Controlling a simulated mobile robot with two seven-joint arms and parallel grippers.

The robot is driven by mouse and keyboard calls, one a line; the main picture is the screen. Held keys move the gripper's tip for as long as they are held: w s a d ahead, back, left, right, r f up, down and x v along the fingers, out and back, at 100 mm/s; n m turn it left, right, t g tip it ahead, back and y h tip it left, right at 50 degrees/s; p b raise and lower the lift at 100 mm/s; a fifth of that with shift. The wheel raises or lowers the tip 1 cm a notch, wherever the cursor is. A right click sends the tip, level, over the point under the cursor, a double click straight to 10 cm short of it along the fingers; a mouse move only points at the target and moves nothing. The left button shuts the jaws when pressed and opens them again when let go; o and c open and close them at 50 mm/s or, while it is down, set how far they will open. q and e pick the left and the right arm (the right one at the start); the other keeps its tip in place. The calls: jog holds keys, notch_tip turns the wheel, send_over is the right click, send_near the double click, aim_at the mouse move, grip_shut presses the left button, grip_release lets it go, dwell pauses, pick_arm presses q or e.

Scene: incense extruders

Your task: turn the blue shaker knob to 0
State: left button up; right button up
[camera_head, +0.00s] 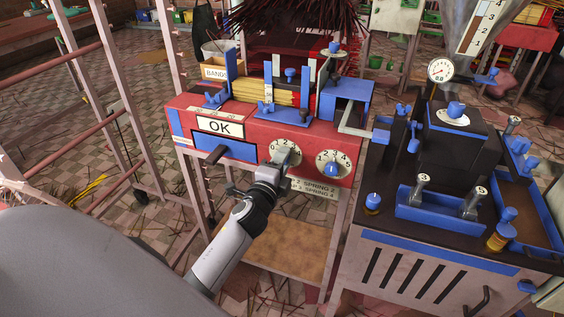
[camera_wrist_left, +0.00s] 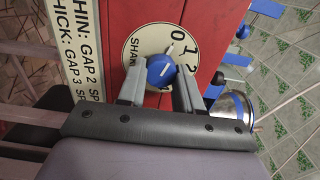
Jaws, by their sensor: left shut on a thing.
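The blue shaker knob (camera_wrist_left: 161,70) sits on a round white dial (camera_wrist_left: 150,42) on the red panel in the left wrist view. The figures 0, 1 and 2 and part of a "SHA..." label show on the dial. A small pale pointer stands out from the knob on the side of the 0 and 1; its exact reading is hard to tell. My left gripper (camera_wrist_left: 158,88) is shut on the knob, one finger on each side. In the head view my left gripper (camera_head: 270,172) covers the knob and the lower part of the dial (camera_head: 286,149). My right gripper is not in view.
A second dial (camera_head: 320,165) with its own blue knob (camera_head: 331,170) is close on the right. A dark-topped machine (camera_head: 400,222) with several blue controls stands at the right.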

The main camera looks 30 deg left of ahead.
pick_arm(q)
jog(key=o, duration=1)
jog(key=shift+o, duration=0.2)
jog(key=v, duration=0.7)
jog(key=shift+s, duration=0.1)
jog(key=s+d+f+n+g+h+p, duration=0.3)
jog(key=s+d+n+p, duration=0.2)
jog(key=s, duration=0.4)
jog(key=s+d+f+n+g+h+p, duration=0.3)
jog(key=s+d+n, duration=0.4)
jog(key=s, duration=0.3)
jog(key=shift+s+d+f+n+g+p, duration=0.25)
jog(key=shift+f+n+g+p, duration=0.25)
jog(key=shift+p, duration=0.6)
